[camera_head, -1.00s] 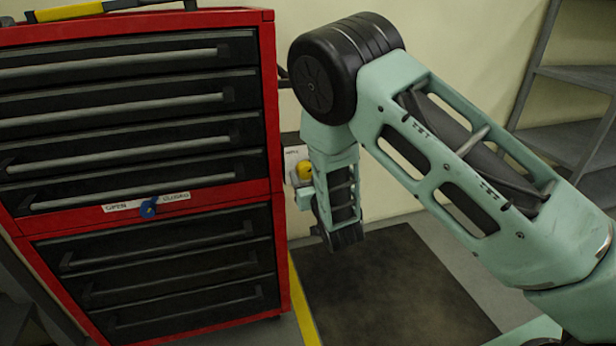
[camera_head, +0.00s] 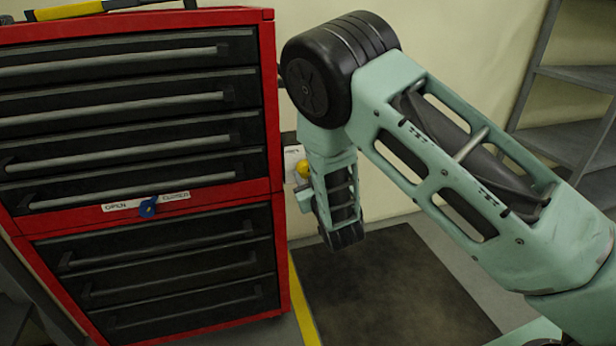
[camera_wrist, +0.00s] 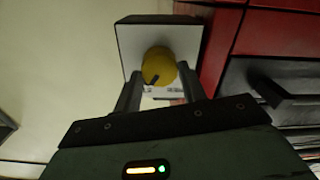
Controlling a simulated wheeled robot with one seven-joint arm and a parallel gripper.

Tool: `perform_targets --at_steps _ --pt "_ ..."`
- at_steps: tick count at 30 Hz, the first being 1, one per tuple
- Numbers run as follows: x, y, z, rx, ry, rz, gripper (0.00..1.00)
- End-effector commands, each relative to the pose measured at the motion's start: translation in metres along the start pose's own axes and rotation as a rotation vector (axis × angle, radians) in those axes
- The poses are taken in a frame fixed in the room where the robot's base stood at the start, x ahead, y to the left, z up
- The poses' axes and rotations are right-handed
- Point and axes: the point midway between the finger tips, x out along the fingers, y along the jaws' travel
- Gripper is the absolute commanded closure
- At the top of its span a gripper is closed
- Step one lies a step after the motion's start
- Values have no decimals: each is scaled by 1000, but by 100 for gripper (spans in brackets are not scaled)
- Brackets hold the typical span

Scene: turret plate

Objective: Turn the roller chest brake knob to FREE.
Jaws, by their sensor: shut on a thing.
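A yellow knob (camera_wrist: 158,64) with a dark mark on its lower left edge sits on a white plate (camera_wrist: 140,45) in the wrist view. In the head view the yellow knob (camera_head: 302,168) shows just right of the red chest, partly hidden by my wrist. My gripper (camera_wrist: 160,80) is shut on the yellow knob, one finger on each side. Small lettering on the plate below the knob is partly covered and too small to read.
The red roller chest (camera_head: 272,100) with black drawers stands at left. Its front has a blue knob (camera_head: 148,207) between OPEN and CLOSED labels. A dark mat (camera_head: 390,290) lies on the floor. Grey shelves (camera_head: 575,100) stand at the right.

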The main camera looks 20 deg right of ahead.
Motion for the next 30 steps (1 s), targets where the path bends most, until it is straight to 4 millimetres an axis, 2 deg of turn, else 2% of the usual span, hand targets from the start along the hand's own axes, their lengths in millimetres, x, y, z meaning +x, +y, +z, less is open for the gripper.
perform_targets --at_steps 30 --pt "-1 -2 0 -963 -9 -4 82"
